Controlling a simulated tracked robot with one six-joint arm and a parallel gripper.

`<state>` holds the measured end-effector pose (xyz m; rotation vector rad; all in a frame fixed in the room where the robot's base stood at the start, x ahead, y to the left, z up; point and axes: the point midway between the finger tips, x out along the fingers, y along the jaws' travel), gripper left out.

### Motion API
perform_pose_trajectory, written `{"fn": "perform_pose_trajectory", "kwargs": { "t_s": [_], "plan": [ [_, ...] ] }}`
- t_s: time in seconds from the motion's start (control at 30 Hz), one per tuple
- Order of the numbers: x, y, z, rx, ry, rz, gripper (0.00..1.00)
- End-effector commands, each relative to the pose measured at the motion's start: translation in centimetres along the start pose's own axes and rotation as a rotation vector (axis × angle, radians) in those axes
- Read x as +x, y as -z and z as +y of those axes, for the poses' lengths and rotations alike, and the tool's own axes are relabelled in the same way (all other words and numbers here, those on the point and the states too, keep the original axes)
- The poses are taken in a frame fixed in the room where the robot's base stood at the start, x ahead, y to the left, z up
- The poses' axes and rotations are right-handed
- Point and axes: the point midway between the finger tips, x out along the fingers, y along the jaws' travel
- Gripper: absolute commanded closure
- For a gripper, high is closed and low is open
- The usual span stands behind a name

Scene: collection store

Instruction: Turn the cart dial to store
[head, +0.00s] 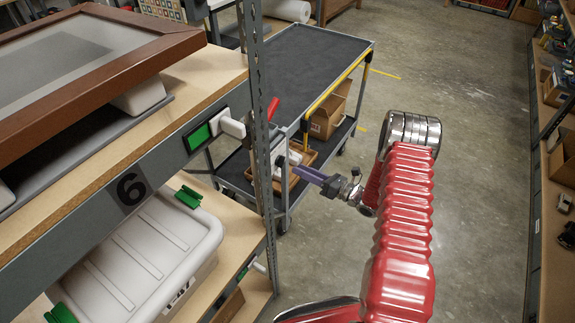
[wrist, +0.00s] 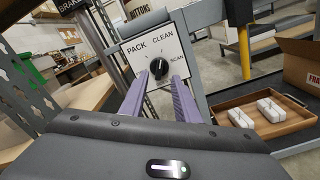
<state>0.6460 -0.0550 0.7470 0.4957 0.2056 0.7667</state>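The cart dial (wrist: 158,68) is a round black knob on a white panel (wrist: 178,33) in the wrist view. Which label the knob points to is too small to tell. My gripper (wrist: 161,80) has two purple fingers, apart, one to each side below the knob; I cannot tell whether they touch it. In the head view my gripper (head: 308,175) reaches left to the near end of the grey cart (head: 315,55); the dial's face is hidden there.
A shelf post (head: 257,110) stands just left of my gripper. A red lever (head: 272,108) rises at the cart's near corner. A wooden tray (wrist: 262,122) with white blocks and a cardboard box (wrist: 302,68) sit on the cart's lower deck. The floor to the right is clear.

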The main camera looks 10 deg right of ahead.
Motion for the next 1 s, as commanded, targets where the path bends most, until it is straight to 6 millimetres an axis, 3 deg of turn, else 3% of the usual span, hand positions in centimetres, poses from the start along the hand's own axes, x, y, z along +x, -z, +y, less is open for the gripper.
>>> {"fn": "perform_pose_trajectory", "kwargs": {
  "t_s": [0.2,0.4,0.8,1.0],
  "plan": [
    [3.5,0.1,0.1,0.000,-0.003,0.001,0.71],
    [5.6,0.0,0.0,0.001,0.000,0.000,0.71],
    [6.1,0.0,0.0,0.001,0.001,0.000,0.72],
    [6.1,0.0,0.0,0.001,0.001,0.000,0.86]
  ]
}}
